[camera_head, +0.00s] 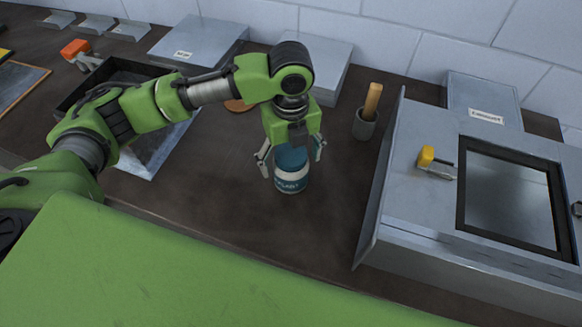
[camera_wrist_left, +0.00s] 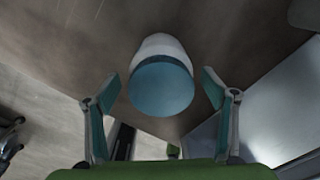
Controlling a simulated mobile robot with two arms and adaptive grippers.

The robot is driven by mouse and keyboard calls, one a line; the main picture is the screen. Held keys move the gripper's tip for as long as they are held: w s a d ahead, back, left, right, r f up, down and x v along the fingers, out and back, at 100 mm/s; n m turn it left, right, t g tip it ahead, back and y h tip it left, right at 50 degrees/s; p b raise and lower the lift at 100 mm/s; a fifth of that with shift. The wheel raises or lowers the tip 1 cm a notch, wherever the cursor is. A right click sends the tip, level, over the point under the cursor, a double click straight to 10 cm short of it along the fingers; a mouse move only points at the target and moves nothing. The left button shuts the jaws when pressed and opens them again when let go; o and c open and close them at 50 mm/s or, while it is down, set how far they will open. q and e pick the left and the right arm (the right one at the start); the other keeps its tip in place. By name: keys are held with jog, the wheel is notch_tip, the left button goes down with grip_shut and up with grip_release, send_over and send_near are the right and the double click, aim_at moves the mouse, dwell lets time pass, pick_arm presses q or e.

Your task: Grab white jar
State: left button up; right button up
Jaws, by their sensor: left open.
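A jar (camera_head: 291,179) with a white body band, a dark label and a blue top stands upright on the dark bench. In the left wrist view the white jar (camera_wrist_left: 161,45) shows behind its blue lid. My left gripper (camera_head: 291,158) is above the jar, pointing down, with its two fingers apart on either side of the jar's top. In the left wrist view my left gripper (camera_wrist_left: 161,88) is open, with visible gaps between the fingers and the lid. My right gripper is not in view.
A grey metal box with a dark window (camera_head: 510,195) stands to the right. A grey cup with a wooden handle (camera_head: 367,122) is behind right. Metal boxes (camera_head: 198,42) line the wall. A dark-rimmed tray (camera_head: 150,160) lies left. Bare bench (camera_head: 225,200) surrounds the jar.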

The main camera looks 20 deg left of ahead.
pick_arm(q)
jog(key=shift+w+f, duration=0.2)
jog(key=shift+f, duration=1.35)
jog(key=c, duration=1.4)
jog(key=shift+r, duration=0.1)
jog(key=c, duration=0.4)
jog(key=shift+o, duration=0.2)
